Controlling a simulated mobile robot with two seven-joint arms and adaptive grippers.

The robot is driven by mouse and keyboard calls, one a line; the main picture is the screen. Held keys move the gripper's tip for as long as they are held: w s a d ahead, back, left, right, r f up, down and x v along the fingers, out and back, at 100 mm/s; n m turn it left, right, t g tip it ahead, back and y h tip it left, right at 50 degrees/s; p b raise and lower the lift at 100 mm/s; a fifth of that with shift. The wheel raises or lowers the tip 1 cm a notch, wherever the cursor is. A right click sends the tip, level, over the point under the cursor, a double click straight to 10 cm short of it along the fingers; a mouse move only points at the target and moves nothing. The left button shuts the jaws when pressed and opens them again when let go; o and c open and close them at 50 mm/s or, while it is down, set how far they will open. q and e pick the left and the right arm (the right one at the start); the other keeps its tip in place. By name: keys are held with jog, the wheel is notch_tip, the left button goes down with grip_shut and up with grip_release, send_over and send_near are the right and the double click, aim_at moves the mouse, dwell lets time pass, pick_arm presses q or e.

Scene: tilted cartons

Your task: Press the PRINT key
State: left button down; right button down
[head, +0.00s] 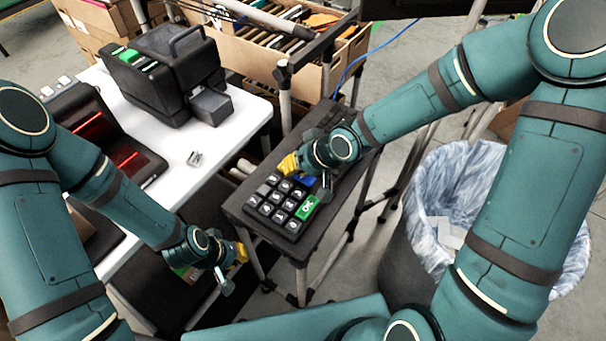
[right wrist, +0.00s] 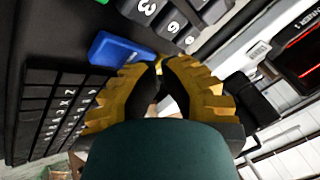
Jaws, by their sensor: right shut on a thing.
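The black keypad (head: 249,211) lies on a small dark stand, with pale-marked keys, a green OK key (head: 307,207) and a blue key (head: 308,181). I cannot read the word PRINT on any key. The blue key (right wrist: 122,48) also shows in the right wrist view, beside my right gripper's left finger; whether they touch is unclear.
A black printer-like machine (head: 165,75) with green keys stands on the white table (head: 185,185). A dark device with red lines (head: 95,130) is at left. A lined bin (head: 455,185) stands right of the stand. Boxes (head: 270,60) fill the back.

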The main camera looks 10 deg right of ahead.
aim_at(296, 175)
jog(key=shift+f, duration=0.4)
dwell(0.4)
dwell(0.4)
jog(key=shift+r+p, duration=0.8)
jog(key=shift+r, duration=0.05)
notch_tip(296, 175, up, 5)
jog(key=p, duration=0.4)
jog(key=shift+r+p, duration=0.1)
jog(key=shift+p, duration=0.25)
dwell(0.4)
